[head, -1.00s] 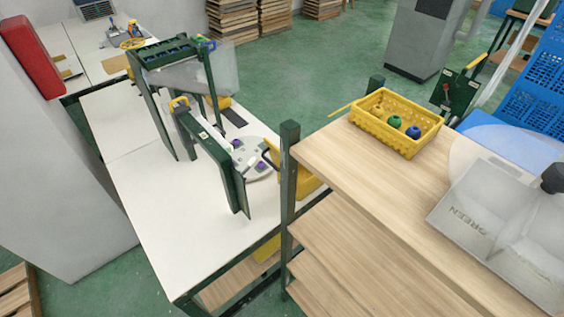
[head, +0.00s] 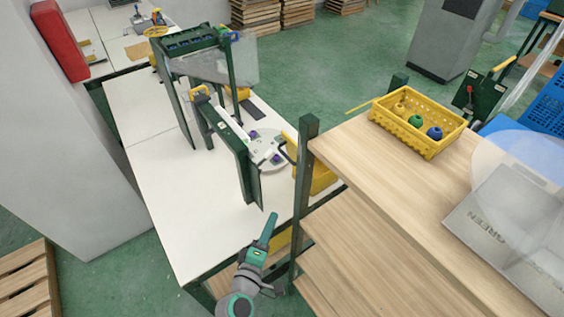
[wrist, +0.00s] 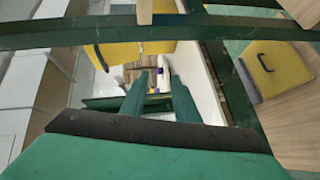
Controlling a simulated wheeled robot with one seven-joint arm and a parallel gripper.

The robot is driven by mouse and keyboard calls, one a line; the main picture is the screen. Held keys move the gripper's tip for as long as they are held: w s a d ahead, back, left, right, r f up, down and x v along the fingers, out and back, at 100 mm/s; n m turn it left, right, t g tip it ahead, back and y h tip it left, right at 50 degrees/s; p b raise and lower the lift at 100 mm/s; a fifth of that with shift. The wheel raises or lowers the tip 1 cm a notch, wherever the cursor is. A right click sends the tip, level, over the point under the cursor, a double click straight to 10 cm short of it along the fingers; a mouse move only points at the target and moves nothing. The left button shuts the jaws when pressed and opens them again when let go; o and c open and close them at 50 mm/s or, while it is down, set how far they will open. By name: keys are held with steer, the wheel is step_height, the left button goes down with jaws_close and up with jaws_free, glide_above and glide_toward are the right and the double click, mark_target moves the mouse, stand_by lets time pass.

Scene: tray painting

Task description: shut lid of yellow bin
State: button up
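A yellow bin (head: 322,182) is partly hidden behind the dark green shelf post in the head view. More yellow (head: 281,240) shows below the white table top. The wrist view shows a yellow box face with a black handle (wrist: 262,72) on the right and a yellow panel (wrist: 132,52) with a dark handle at its left edge. I cannot tell which of these is the lid. My gripper (head: 270,218) is near the table's front edge, left of the post. In the wrist view its two green fingers (wrist: 158,92) are apart, with nothing held between them.
A yellow basket (head: 388,133) with coloured balls stands on the wooden shelf top at right. The green post (head: 305,165) and table edge are close to my arm. A green press-like stand (head: 228,140) is on the white table (head: 190,235). A grey cabinet is at left.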

steer(key=w+a+r+h, duration=0.2)
steer(key=w+r+h, duration=0.35)
steer(key=r, duration=0.55)
steer(key=w+d+r+m, duration=0.1)
steer(key=w+d, duration=0.4)
steer(key=w, duration=0.4)
steer(key=shift+w+d+t+y, duration=0.15)
steer(key=shift+d+t+y, duration=0.1)
steer(key=shift+t+y, duration=0.1)
jaws_close()
